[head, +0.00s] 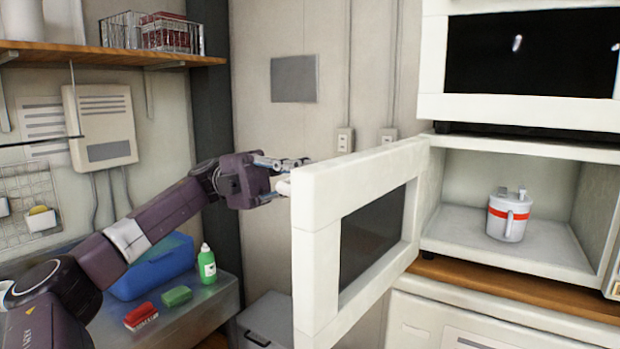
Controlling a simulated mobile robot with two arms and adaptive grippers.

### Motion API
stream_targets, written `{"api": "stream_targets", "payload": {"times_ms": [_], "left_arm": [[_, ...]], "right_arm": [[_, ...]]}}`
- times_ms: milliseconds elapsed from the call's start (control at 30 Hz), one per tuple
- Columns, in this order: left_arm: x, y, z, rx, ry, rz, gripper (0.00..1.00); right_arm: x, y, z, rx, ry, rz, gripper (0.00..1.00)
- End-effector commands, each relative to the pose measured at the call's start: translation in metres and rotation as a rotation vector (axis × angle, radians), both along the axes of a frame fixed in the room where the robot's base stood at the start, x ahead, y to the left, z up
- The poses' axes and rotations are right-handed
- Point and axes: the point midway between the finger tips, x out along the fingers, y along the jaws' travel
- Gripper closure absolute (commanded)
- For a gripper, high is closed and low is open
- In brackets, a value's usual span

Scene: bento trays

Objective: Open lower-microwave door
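The lower microwave's white door (316,255) stands swung wide open, its dark window facing right. The lower microwave (470,228) shows its grey interior, with a white cup with a red band (507,216) upright on its floor. My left gripper (292,176) is at the outer edge of the door, near its top left corner. Its fingertips are partly behind the door, and whether they touch it or are shut cannot be told. My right gripper is not in view.
The upper microwave (530,107) is closed above the lower one. A metal counter (215,300) at left holds a blue box (155,268), a green bottle (207,264), a green sponge (176,296) and a red item (141,316). A wooden shelf (100,55) is above.

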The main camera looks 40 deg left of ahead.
Motion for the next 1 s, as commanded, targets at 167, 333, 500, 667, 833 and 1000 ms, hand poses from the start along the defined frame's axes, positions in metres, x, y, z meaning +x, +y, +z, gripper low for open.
{"api": "stream_targets", "payload": {"times_ms": [167,333,500,667,833,1000], "left_arm": [[0.0,-0.001,-0.001,0.002,0.002,-0.001,1.0],[0.0,-0.001,-0.001,0.001,0.001,-0.001,0.73],[0.0,-0.001,0.0,0.0,0.0,-0.002,0.73],[0.0,0.002,0.0,-0.001,0.0,-0.001,0.73],[-0.001,0.019,-0.003,-0.002,-0.001,0.001,0.73],[-0.004,0.049,-0.008,-0.005,-0.004,0.002,0.73]], "right_arm": [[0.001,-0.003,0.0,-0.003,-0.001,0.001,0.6],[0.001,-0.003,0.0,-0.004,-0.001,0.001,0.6],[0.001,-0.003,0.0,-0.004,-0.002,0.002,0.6],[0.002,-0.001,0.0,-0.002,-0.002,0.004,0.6],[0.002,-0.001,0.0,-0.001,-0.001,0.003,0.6],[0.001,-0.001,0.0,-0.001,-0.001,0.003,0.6]]}}
